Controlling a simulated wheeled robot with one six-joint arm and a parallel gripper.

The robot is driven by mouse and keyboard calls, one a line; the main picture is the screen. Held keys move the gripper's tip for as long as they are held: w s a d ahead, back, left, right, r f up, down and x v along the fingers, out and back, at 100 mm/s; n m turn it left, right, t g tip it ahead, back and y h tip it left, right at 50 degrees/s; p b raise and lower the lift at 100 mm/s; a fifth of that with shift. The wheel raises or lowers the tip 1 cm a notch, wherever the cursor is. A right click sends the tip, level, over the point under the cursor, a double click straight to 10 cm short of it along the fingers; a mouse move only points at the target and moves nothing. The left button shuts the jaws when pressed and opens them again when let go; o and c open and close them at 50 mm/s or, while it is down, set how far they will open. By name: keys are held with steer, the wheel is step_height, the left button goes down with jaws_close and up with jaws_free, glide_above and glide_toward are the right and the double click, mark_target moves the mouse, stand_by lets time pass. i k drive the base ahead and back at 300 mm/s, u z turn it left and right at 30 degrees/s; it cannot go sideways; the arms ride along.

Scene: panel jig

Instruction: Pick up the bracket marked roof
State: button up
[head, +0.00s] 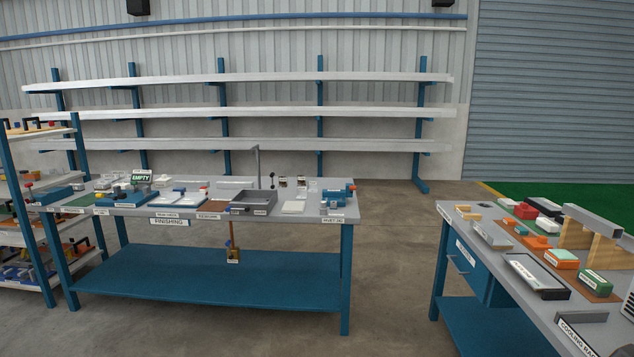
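No bracket with a readable "roof" mark shows in the head view; most small labels are too small to read. Small parts lie on the finishing bench (210,287) at centre left and on the right-hand bench (480,258). On the right-hand bench are an orange block with a white label (562,258) and a green block with a white label (596,279); I cannot tell what their labels say. My gripper is not in view.
A grey tray (253,207) sits on the finishing bench. A grey beam on wooden blocks (575,234) stands on the right-hand bench. A shelf unit (35,240) is at far left, with empty wall racks (270,113) behind. Open floor (392,265) lies between the benches.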

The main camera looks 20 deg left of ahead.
mark_target(312, 185)
steer(key=u, duration=0.3)
steer(key=i, duration=1.95)
steer(key=u, duration=0.45)
steer(key=i, duration=0.4)
steer(key=u, duration=0.15)
